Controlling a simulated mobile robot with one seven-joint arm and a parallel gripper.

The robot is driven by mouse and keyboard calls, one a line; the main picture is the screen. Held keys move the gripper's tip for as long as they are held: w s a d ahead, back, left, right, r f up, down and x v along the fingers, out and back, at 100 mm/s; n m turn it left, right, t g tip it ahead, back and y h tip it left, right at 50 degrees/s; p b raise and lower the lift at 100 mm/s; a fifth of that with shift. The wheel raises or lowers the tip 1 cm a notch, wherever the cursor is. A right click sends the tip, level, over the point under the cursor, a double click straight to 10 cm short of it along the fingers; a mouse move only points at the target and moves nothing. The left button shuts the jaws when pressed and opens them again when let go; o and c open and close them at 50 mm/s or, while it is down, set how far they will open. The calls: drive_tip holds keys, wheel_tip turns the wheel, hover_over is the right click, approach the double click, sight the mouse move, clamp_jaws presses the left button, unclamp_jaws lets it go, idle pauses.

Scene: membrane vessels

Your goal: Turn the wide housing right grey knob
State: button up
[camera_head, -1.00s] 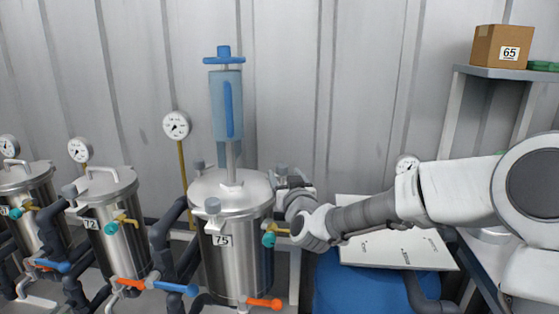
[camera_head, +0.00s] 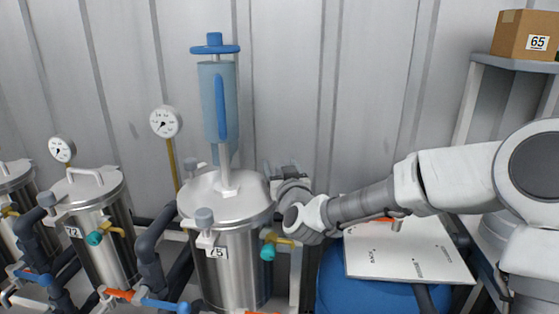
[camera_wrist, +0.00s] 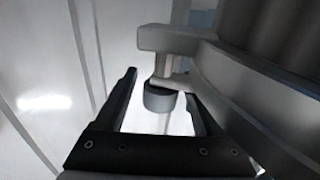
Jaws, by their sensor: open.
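The wide steel housing (camera_head: 240,245), labelled 75, stands at the centre of the head view with a blue-topped clear cylinder on its lid. A grey knob (camera_head: 205,217) sits on its front left rim and another (camera_head: 190,165) at the back. My gripper (camera_head: 278,172) is at the housing's right rim and hides the right knob in this view. In the wrist view, a grey round knob (camera_wrist: 158,98) shows between the two dark fingers of my open gripper (camera_wrist: 160,84). The fingers are either side of it in the picture; I cannot tell whether they touch it.
A teal-handled tap (camera_head: 267,252) is just below my gripper. A narrower vessel (camera_head: 105,240), labelled 72, and a gauge (camera_head: 166,122) are to the left. A blue drum (camera_head: 335,285) with a white board (camera_head: 400,255) is to the right. A box (camera_head: 525,35) sits on a shelf.

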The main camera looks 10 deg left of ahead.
drive_tip(key=shift+w+a, duration=0.1)
drive_tip(key=shift+w, duration=0.2)
clamp_jaws()
idle(0.4)
